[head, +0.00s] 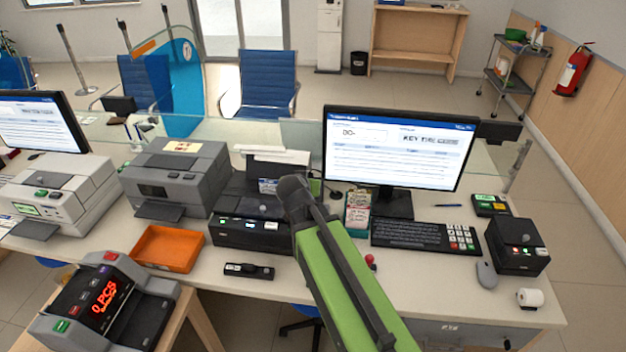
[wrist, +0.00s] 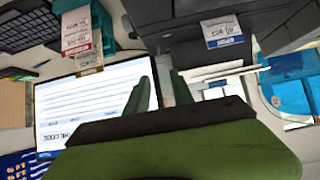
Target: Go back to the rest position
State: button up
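My green arm (head: 350,285) reaches up from the lower edge of the head view over the counter. Its dark end (head: 295,190) stands in front of the black printer and left of the monitor; the fingers cannot be made out there. In the wrist view my gripper (wrist: 160,88) shows two dark green fingers with a gap between them. It is open, and nothing is between the fingers.
The counter (head: 440,300) holds a black printer (head: 250,234), a keyboard (head: 420,234), a monitor (head: 395,150) and an orange tray (head: 168,247). A small card holder (head: 357,212) stands close right of my arm. A money counter (head: 105,300) stands at lower left.

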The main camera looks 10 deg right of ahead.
jog(key=shift+v, duration=0.8)
jog(key=shift+d+f, duration=0.1)
jog(key=s+d+f+m+g, duration=0.2)
jog(key=s+d+f+g, duration=0.25)
jog(key=d, duration=0.45)
jog(key=s+a+f+n+g+y, duration=0.1)
jog(key=s+a+f+n+g, duration=0.1)
jog(key=s, duration=0.5)
jog(key=s+a+f+n+g+y, duration=0.2)
jog(key=s+a+f+n+g, duration=0.1)
jog(key=s, duration=0.4)
jog(key=shift+s+n, duration=0.2)
jog(key=shift+n, duration=0.2)
